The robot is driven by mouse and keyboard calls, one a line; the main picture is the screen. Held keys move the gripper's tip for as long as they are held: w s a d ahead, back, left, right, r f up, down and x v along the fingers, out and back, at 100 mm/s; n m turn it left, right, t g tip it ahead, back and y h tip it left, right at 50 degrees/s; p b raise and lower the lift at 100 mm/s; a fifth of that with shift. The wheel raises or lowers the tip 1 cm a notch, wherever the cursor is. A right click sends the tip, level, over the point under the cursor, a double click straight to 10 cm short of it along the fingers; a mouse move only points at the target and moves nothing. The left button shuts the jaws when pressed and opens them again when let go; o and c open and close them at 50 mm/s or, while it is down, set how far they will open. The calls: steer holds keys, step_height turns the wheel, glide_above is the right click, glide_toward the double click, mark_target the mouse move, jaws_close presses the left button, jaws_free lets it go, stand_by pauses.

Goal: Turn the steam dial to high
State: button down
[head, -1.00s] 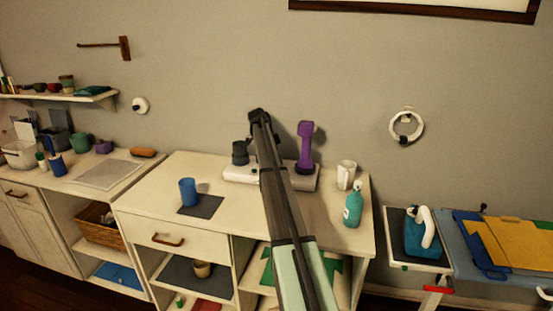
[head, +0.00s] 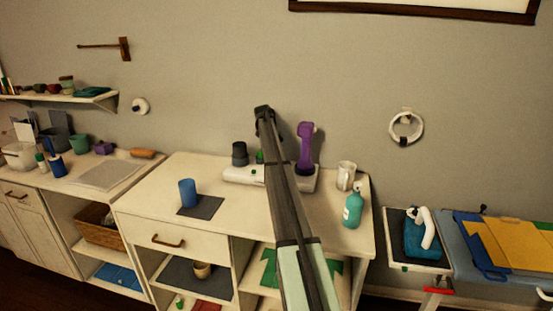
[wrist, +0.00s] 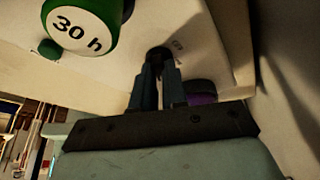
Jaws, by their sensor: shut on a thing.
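In the head view my arm covers the middle of the base, and my gripper cannot be made out.
In the wrist view a green cylinder marked "30 h" (wrist: 78,24) is close at upper left. A blue cup (head: 187,192) on a dark mat stands at left on the desk. A white cup (head: 346,175) and a teal bottle (head: 352,210) stand right of the base.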

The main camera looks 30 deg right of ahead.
steer(key=shift+m, duration=0.5)
steer(key=c, duration=1.2)
jaws_free()
steer(key=shift+o, duration=0.2)
steer(key=shift+n, duration=0.3)
